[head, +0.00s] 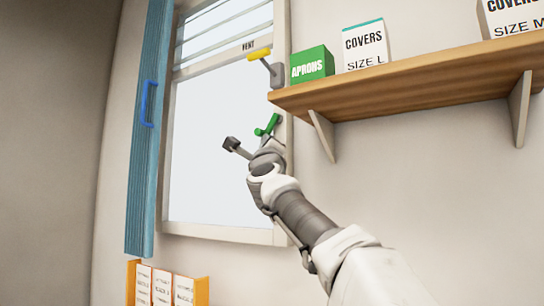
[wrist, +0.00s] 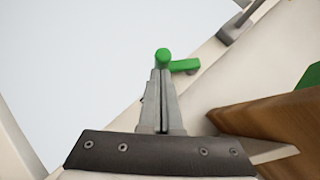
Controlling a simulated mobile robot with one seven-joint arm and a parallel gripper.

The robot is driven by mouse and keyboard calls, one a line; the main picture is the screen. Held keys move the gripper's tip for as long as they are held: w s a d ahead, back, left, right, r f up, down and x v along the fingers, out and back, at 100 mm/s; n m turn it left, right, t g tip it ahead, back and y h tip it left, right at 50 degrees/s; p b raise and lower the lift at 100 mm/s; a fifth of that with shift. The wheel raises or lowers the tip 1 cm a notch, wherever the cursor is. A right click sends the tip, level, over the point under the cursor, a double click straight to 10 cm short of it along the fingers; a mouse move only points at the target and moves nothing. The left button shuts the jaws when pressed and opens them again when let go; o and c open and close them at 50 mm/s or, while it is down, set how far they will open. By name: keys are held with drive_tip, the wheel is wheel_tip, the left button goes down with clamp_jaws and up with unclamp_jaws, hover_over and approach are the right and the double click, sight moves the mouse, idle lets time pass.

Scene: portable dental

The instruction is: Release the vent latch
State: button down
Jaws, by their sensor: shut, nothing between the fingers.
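The label VENT (head: 248,45) is on the window frame, beside a latch with a yellow handle (head: 258,54) on a grey base (head: 277,75). Lower on the same frame is a green handle (head: 267,125), turned slantwise.
A wooden shelf (head: 410,92) with a green aprons box (head: 312,65) and a covers box (head: 365,45) juts out close right of the latches. A blue blind (head: 142,175) hangs left of the window pane (head: 210,140). Orange-held boxes (head: 203,291) stand at lower left.

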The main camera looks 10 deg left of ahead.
drive_tip(key=shift+w+a+r+m+t+h+p, duration=0.15)
drive_tip(key=shift+a+m+t+h+p, duration=0.15)
drive_tip(key=shift+a+m+h, duration=0.2)
drive_tip(key=shift+w+a+r+m+t+h+p, duration=0.2)
drive_tip(key=shift+a+m+t+h+p, duration=0.1)
drive_tip(key=shift+a+m, duration=0.25)
drive_tip(key=shift+w+a+r+m+t+h+p, duration=0.15)
drive_tip(key=shift+a+m+t+h+p, duration=0.2)
drive_tip(key=shift+m, duration=0.3)
drive_tip(key=s+d+f+b, duration=0.1)
drive_tip(key=s+f+b, duration=0.6)
drive_tip(key=f, duration=0.3)
drive_tip(key=shift+s+d+f, duration=0.25)
drive_tip(key=shift+s+f, duration=0.1)
